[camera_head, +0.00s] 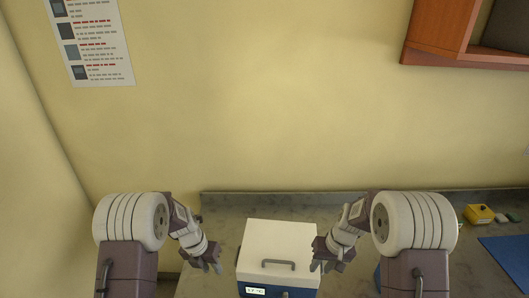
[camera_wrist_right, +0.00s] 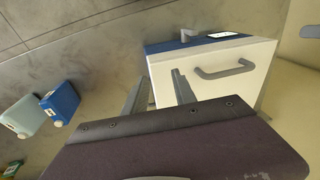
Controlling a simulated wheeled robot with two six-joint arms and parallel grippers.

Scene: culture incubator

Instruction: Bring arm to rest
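The incubator is a white box (camera_head: 278,240) with a blue lower front, a small lit display and a grey lid handle (camera_head: 278,264). Its lid looks shut. My left gripper (camera_head: 211,268) hangs to the left of the box, apart from it, and looks open and empty. My right gripper (camera_head: 326,266) is close to the box's right side in the head view. The right wrist view shows its two fingers (camera_wrist_right: 158,92) spread with nothing held between them, and the white box (camera_wrist_right: 220,88) beyond. I cannot tell whether the right fingers touch the box.
A grey counter (camera_head: 225,213) runs along the yellow wall. A yellow box (camera_head: 479,214) and a blue mat (camera_head: 508,255) lie at its right. A blue container (camera_wrist_right: 61,101) and a pale container (camera_wrist_right: 23,115) show in the right wrist view. A wooden shelf (camera_head: 440,35) hangs upper right.

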